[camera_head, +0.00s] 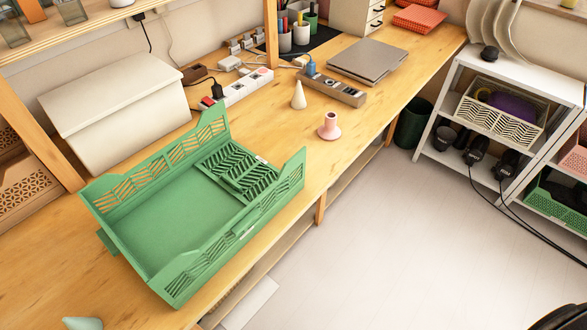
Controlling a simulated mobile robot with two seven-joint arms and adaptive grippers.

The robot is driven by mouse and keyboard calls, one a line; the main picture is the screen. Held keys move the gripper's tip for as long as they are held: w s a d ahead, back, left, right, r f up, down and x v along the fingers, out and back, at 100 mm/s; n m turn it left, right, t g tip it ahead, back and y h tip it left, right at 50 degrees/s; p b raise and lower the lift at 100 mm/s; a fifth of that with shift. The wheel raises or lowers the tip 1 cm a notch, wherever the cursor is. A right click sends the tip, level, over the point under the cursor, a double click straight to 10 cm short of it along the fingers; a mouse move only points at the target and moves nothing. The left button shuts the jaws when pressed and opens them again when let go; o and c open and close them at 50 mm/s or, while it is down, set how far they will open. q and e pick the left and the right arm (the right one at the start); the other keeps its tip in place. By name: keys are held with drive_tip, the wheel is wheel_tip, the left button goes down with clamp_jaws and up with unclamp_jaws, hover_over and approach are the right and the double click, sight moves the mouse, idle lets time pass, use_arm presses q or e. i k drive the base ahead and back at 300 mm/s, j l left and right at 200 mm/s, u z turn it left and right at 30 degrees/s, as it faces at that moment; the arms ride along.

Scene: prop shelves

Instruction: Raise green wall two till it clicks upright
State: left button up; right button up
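The green folding crate (180,215) stands on the wooden bench at left of centre. Its long back wall (165,155) and long front wall (240,225) stand up, both with slatted cut-outs. At the right end, a slatted end wall (240,170) lies folded inward, low over the crate floor. At the left end no raised wall shows; a small green part (107,242) sticks out low there. I see no number on any wall, so I cannot tell which is wall two. Neither of my grippers is in view.
A pink candle-holder shape (329,127) and a cream cone (298,97) stand right of the crate. A power strip (240,87), a grey tool block (332,88) and a laptop-like slab (368,61) lie behind. A pale cone (82,323) is at the bottom left.

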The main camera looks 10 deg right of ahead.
sight(259, 160)
drive_tip(key=k+l+u, duration=0.1)
drive_tip(key=u, duration=0.25)
drive_tip(key=k+u, duration=0.15)
drive_tip(key=u, duration=0.2)
drive_tip(key=k+u, duration=0.15)
drive_tip(key=u, duration=0.2)
